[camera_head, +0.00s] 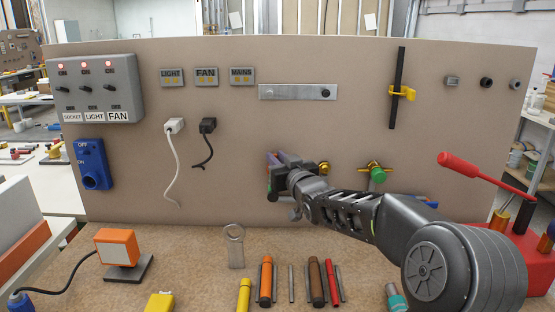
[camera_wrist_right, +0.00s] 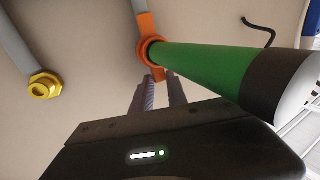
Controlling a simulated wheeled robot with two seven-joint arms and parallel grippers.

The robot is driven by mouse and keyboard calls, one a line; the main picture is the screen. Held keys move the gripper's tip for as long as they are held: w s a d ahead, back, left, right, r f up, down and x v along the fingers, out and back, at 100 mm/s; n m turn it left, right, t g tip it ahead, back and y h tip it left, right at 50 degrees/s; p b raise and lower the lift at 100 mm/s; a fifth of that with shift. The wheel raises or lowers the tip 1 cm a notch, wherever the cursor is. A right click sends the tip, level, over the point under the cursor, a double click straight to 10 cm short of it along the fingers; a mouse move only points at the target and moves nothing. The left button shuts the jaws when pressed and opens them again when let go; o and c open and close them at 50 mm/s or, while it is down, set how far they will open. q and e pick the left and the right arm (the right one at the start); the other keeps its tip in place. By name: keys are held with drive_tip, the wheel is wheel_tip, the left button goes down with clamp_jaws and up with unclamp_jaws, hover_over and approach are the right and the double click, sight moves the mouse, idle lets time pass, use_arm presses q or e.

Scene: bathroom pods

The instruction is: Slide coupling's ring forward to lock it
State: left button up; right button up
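In the right wrist view a green tube (camera_wrist_right: 215,67) with a dark band runs in from the right and ends at an orange ring (camera_wrist_right: 150,50). Orange parts show above and below the ring, next to a grey pipe. My right gripper (camera_wrist_right: 160,84) has its two grey fingers just below the ring, with a narrow gap between them. Some orange shows near the fingertips; I cannot tell whether they grip it. In the head view my right gripper (camera_head: 279,160) is at the lower middle of the board and hides the coupling. My left gripper is out of view.
The upright board (camera_head: 300,130) carries switches, plugs and a yellow-handled valve (camera_head: 402,92). A red lever (camera_head: 480,172) stands at the right. Several coloured cylinders, an orange lamp (camera_head: 116,247) and a wrench (camera_head: 234,246) occupy the bench.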

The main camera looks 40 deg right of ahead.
clamp_jaws()
idle(0.8)
